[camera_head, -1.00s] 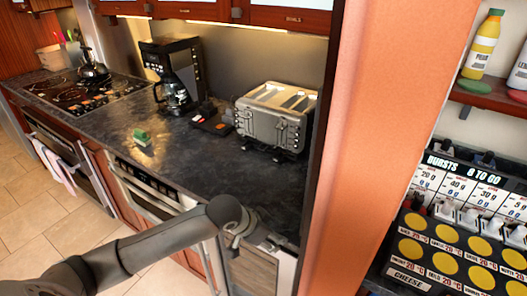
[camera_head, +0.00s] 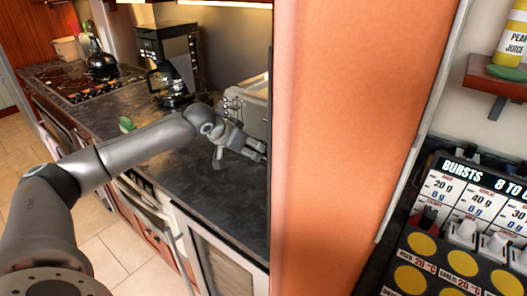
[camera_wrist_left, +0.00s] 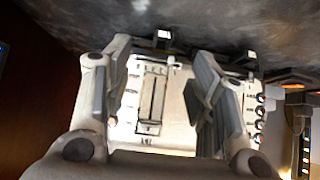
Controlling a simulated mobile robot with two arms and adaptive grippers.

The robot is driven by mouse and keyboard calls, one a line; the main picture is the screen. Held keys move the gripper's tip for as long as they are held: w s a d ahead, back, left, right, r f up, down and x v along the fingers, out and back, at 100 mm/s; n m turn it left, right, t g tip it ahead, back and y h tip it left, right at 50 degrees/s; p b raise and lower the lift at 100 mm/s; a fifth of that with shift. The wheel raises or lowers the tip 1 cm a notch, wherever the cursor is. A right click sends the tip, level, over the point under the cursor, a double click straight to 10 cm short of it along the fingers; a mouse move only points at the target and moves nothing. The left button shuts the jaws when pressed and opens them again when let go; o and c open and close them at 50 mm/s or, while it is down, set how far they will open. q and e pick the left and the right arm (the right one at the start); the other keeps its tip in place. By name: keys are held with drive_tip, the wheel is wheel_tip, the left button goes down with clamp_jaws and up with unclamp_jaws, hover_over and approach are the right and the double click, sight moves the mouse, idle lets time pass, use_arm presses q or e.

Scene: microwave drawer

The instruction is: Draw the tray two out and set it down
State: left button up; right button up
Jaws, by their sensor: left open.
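The silver toaster (camera_head: 248,103) stands on the dark counter and is partly cut off by the orange wall panel in the head view. In the left wrist view the toaster (camera_wrist_left: 152,110) shows its front face with a slotted panel and a row of knobs, the counter lying towards the top of the picture. Small tabs show along its base edge there; I cannot tell which is tray two. My left gripper (camera_head: 262,153) is open and empty just in front of the toaster, low over the counter. In the wrist view its two fingers (camera_wrist_left: 160,75) stand apart before the toaster. My right gripper is not in view.
A coffee maker (camera_head: 168,65) stands left of the toaster, with a green item (camera_head: 126,124) on the counter (camera_head: 190,180) nearer the front. The orange wall panel (camera_head: 340,140) closes off the right side. Bare counter lies in front of the gripper.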

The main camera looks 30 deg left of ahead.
sight(264, 157)
use_arm(q)
drive_tip(key=x, duration=0.2)
drive_tip(key=p+x, duration=0.1)
drive_tip(key=x, duration=0.5)
drive_tip(key=shift+w+a+f, duration=0.1)
drive_tip(key=shift+w+a, duration=0.15)
drive_tip(key=shift+x, duration=0.85)
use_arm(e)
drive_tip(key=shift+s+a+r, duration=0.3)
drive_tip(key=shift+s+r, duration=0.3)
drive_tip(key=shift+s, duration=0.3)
use_arm(q)
drive_tip(key=c, duration=1.1)
drive_tip(key=shift+p, duration=0.35)
drive_tip(key=shift+c, duration=0.2)
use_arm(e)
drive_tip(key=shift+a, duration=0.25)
